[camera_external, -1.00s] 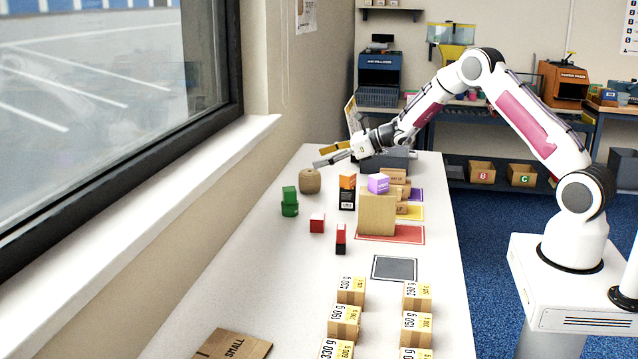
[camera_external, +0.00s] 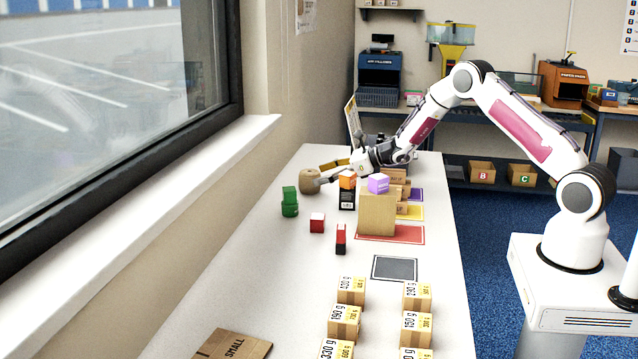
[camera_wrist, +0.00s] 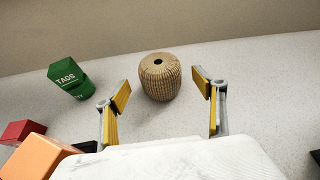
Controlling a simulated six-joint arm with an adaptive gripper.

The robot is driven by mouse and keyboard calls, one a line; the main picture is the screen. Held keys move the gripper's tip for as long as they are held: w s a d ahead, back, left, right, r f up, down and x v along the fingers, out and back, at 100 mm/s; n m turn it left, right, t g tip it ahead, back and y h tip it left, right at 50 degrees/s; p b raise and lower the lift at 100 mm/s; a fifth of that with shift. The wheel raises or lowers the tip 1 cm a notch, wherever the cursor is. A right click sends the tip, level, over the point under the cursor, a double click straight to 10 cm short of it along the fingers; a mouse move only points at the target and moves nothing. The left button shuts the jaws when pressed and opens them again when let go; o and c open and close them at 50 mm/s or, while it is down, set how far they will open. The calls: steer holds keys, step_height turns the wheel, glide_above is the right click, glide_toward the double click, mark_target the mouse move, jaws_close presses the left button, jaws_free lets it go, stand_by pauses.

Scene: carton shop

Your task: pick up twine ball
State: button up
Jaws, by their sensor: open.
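The twine ball (camera_external: 309,181) is a tan, barrel-shaped roll standing on the white table near the wall. In the wrist view the twine ball (camera_wrist: 160,77) shows its ribbed side and a dark hole in its top. My gripper (camera_external: 326,172) is low over the table, beside the ball. In the wrist view my gripper (camera_wrist: 162,90) is open, with one yellow-padded finger to each side of the ball. The ball lies at or just beyond the fingertips, and I cannot tell whether they touch it. Nothing is held.
A green tags box (camera_wrist: 68,80) on a green base stands left of the ball. A red cube (camera_external: 317,223), an orange cube on a black box (camera_external: 347,199) and a cardboard carton (camera_external: 377,213) stand nearer the camera. The table beyond the ball is clear up to the wall.

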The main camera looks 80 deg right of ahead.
mark_target(310, 181)
steer(key=shift+f, duration=0.15)
steer(key=shift+f, duration=0.55)
steer(key=shift+x, duration=2.5)
steer(key=shift+r, duration=0.1)
steer(key=c, duration=1.3)
